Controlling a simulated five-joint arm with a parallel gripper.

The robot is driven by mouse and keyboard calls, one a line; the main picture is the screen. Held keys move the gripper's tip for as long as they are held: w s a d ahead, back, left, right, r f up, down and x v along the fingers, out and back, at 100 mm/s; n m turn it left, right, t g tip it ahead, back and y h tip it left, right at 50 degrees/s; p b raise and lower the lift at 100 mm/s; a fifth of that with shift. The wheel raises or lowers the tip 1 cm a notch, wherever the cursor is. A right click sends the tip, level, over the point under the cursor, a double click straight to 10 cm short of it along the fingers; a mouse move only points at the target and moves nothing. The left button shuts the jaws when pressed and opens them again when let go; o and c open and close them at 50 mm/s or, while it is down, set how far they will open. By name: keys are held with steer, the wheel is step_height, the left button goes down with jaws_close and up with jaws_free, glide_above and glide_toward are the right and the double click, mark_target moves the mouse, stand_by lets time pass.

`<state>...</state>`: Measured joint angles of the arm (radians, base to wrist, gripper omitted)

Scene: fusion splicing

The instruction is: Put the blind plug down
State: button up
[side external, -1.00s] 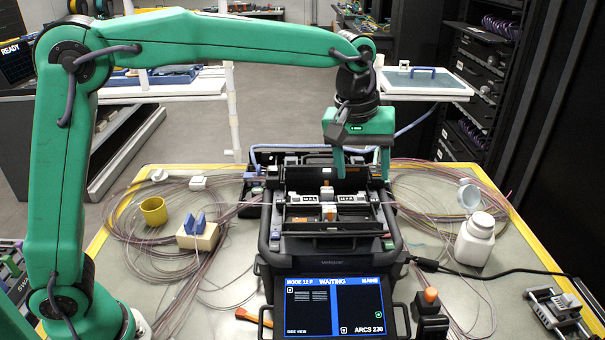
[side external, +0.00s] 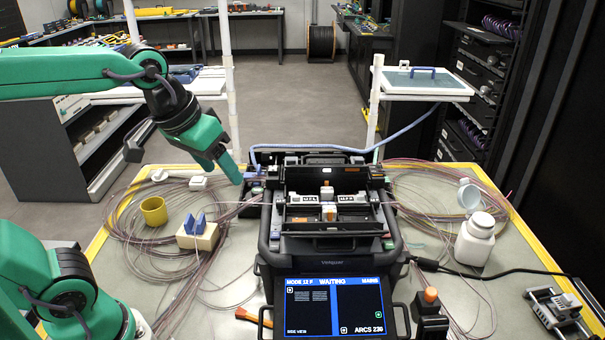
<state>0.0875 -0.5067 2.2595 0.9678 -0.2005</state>
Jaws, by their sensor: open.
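My gripper (side external: 224,172) points down and to the right, just left of the back left corner of the fusion splicer (side external: 335,256). Its jaws are open, and I see nothing held between them. One green finger reaches close to the small dark side tray (side external: 253,186) on the splicer's left; I cannot tell if it touches. I cannot make out the blind plug for certain; it may be too small or hidden behind the fingers. The splicer's lid is up, and its screen (side external: 335,305) reads "WAITING".
Coiled fibres (side external: 130,225) lie left of the splicer, with a yellow cup (side external: 154,211) and a beige block with a blue holder (side external: 198,236) among them. A white bottle (side external: 475,240) and a metal fixture (side external: 556,306) stand right. Bare mat shows at the lower left.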

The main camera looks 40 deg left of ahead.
steer(key=s+a+f+m, duration=0.1)
steer(key=s+a+f, duration=0.1)
steer(key=s, duration=0.3)
steer(key=shift+s+a+f+t, duration=0.25)
steer(key=shift+s+f+t, duration=0.15)
steer(key=shift+f, duration=0.4)
stand_by(0.5)
